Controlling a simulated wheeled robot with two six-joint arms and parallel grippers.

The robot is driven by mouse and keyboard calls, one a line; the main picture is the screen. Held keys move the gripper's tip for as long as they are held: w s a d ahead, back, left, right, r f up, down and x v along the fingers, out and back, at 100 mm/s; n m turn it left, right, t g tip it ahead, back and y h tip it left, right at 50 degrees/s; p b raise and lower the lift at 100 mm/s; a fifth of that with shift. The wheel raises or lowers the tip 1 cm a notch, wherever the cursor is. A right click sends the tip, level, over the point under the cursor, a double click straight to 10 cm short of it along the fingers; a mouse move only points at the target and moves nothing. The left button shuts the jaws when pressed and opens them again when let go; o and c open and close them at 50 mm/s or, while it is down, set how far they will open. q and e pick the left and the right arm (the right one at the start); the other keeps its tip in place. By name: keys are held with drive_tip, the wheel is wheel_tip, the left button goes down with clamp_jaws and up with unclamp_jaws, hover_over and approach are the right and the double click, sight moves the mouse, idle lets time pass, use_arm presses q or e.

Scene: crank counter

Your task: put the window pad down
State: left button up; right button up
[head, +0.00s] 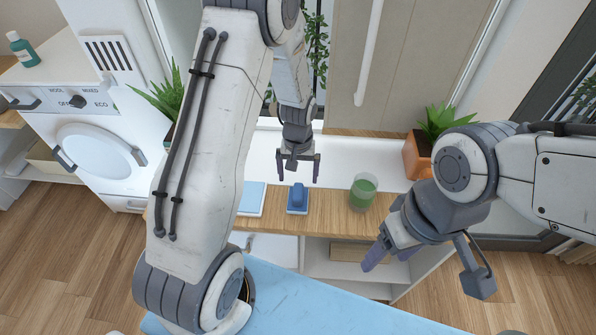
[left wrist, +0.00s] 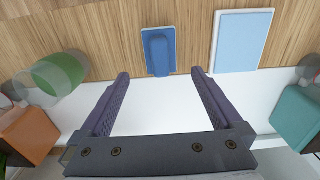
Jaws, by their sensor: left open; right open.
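The window pad (head: 297,198) is a blue pad with a raised darker-blue grip. It lies flat on the wooden counter, and it also shows in the left wrist view (left wrist: 158,52). My left gripper (head: 298,174) is open and empty, over the white sill strip behind the pad. In the left wrist view, the pad is just beyond the fingertips (left wrist: 160,73), in line with the gap and apart from both fingers. My right gripper (head: 424,272) is open and empty, in front of the counter at the right.
A light-blue tray (head: 251,199) lies left of the pad on the counter (head: 330,214). A glass with green contents (head: 363,192) stands to its right. Potted plants stand on both sides, one in an orange pot (head: 415,158). The window (head: 395,75) is behind.

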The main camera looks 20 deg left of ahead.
use_arm(q)
drive_tip(key=s+d+r+m, duration=0.5)
drive_tip(key=s+d+r, duration=0.4)
drive_tip(key=d+r, duration=0.3)
drive_tip(key=s+d+r+m, duration=0.1)
drive_tip(key=s+r+m, duration=0.1)
drive_tip(key=s, duration=0.5)
drive_tip(key=s+d+r+m+h, duration=0.1)
drive_tip(key=s+r+m, duration=0.2)
drive_tip(key=s, duration=0.4)
drive_tip(key=shift+s+r, duration=0.4)
drive_tip(key=shift+r, duration=0.5)
wheel_tip(320, 180, down, 4)
drive_tip(key=b, duration=0.4)
drive_tip(key=shift+r, duration=0.2)
